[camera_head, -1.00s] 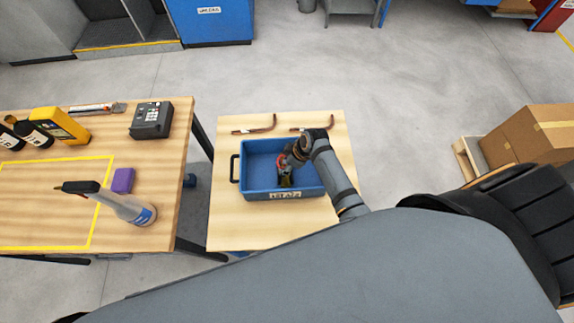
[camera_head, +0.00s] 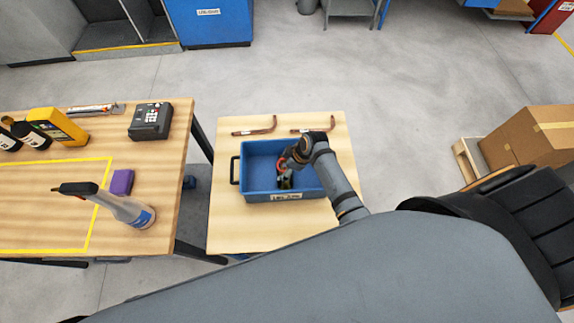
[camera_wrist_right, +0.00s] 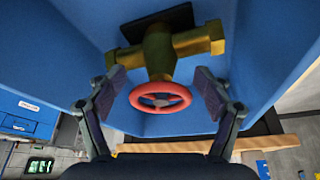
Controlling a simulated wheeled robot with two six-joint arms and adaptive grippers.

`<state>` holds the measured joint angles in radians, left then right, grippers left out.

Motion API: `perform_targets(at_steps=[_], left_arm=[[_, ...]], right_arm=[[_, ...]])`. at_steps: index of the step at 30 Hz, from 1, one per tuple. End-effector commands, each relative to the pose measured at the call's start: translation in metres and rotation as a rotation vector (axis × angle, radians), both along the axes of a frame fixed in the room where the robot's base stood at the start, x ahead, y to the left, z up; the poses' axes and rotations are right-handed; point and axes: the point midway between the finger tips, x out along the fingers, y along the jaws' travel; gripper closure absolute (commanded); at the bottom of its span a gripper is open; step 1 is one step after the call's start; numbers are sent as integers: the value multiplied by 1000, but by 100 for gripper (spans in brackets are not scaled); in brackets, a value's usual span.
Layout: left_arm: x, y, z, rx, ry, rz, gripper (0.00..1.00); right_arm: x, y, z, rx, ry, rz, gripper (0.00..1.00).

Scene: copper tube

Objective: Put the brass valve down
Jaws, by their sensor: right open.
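The brass valve (camera_wrist_right: 158,50) with its red handwheel (camera_wrist_right: 160,97) is inside the blue bin (camera_head: 262,160), as the right wrist view shows. My right gripper (camera_wrist_right: 163,88) is open, with its two fingers apart on either side of the valve and handwheel. In the head view my right gripper (camera_head: 284,178) reaches down into the right part of the bin, and it and the arm hide most of the valve. My left gripper is not in view.
The bin stands on a small wooden table (camera_head: 235,225). Two bent copper tubes (camera_head: 255,127) (camera_head: 313,130) lie behind it. A workbench at left holds a spray bottle (camera_head: 135,212), a purple block (camera_head: 122,182) and a dark keypad device (camera_head: 150,121). The bin's left part is empty.

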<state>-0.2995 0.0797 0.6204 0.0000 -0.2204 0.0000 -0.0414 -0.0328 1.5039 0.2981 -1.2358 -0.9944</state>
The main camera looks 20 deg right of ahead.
Motion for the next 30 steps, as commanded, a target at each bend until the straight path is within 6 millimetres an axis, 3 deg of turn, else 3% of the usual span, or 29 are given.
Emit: perform_targets(at_steps=[5, 12, 16, 21, 30], left_arm=[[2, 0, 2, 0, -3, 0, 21], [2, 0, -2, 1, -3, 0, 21], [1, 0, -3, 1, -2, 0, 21], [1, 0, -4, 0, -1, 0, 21], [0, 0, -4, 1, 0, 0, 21]], right_arm=[[-4, -8, 24, -2, -4, 0, 22], [-18, -26, 78, -2, -4, 0, 22], [-23, -34, 99, -2, -3, 1, 22], [-27, -37, 112, 0, 0, 0, 22], [-27, -37, 114, 0, 0, 0, 22]])
